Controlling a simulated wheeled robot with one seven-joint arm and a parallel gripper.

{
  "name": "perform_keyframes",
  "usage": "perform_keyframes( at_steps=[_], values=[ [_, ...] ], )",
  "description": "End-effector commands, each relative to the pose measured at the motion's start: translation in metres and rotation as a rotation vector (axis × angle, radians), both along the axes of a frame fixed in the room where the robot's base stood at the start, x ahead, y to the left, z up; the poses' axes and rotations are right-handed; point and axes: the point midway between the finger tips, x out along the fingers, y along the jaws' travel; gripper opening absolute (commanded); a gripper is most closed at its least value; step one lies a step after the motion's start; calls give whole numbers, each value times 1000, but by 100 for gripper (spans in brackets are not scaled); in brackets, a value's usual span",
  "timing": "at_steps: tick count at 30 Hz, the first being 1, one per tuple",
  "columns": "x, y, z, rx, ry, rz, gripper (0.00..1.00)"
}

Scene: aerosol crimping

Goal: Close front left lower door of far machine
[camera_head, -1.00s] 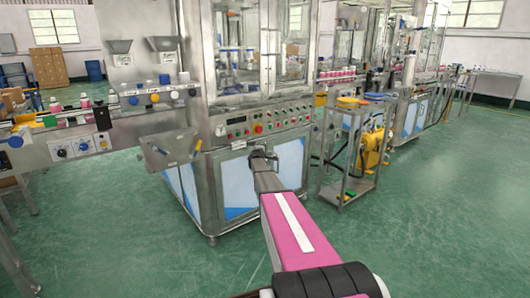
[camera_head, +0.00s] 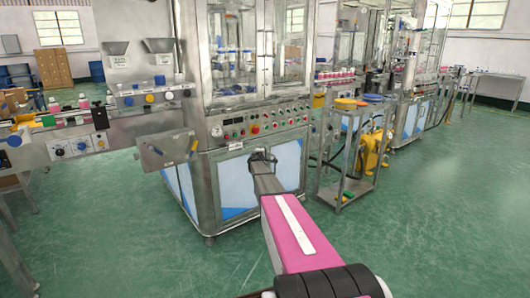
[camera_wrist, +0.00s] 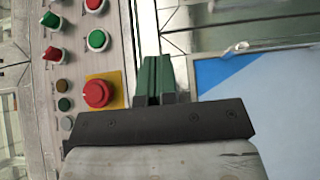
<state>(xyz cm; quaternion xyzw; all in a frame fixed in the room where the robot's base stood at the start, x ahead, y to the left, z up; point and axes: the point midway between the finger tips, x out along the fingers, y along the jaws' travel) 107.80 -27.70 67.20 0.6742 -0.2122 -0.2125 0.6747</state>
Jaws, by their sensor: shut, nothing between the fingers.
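The nearer machine (camera_head: 262,123) stands in the middle of the head view, with white and blue lower front doors. Its left lower door (camera_head: 237,187) and right lower door (camera_head: 290,162) look flush with the frame. A farther machine (camera_head: 413,114) stands behind to the right; its lower doors are too small to judge. My gripper (camera_head: 262,157) is in front of the nearer machine, below its button panel, and partly hides the doors. In the wrist view, my gripper's green fingers (camera_wrist: 155,78) are together and empty, between the button panel (camera_wrist: 75,70) and a blue-white door (camera_wrist: 260,105).
A metal cart (camera_head: 345,150) with yellow and blue items stands right of the nearer machine. A conveyor (camera_head: 75,135) with bottles runs at left. A tilted metal panel (camera_head: 165,150) sticks out at the machine's left. Green floor (camera_head: 430,220) is clear at right.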

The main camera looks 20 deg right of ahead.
Motion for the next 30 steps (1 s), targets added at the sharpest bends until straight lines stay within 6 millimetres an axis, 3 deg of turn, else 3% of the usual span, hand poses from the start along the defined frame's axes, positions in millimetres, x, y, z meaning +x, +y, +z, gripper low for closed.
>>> perform_keyframes(
  at_steps=[12, 19, 25, 30],
  values=[
    [-69, -21, 1, 0, 0, -2, 0],
    [-94, -31, 0, 0, 0, -1, 0],
    [-103, -29, 0, 16, -5, -12, 0],
    [-139, -15, -1, 109, -29, -83, 0]
  ],
)
